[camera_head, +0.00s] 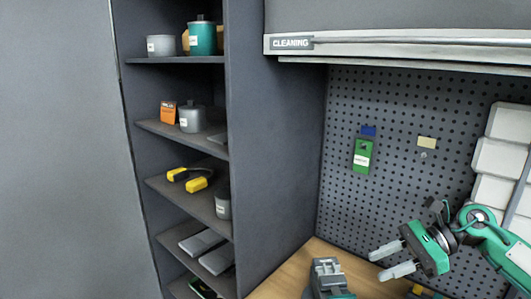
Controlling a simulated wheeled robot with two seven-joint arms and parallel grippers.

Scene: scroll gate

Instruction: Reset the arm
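My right gripper (379,266) is at the lower right, in front of the pegboard and above the wooden worktop. Its two pale grey fingers point left and are apart, with nothing visible between them. Its arm (497,240), teal and grey, comes in from the right edge.
A dark shelf unit (185,136) on the left holds pots, yellow-handled items and flat boxes. A shutter labelled CLEANING (400,42) hangs above the pegboard (390,110); a green tag (362,155) hangs there.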

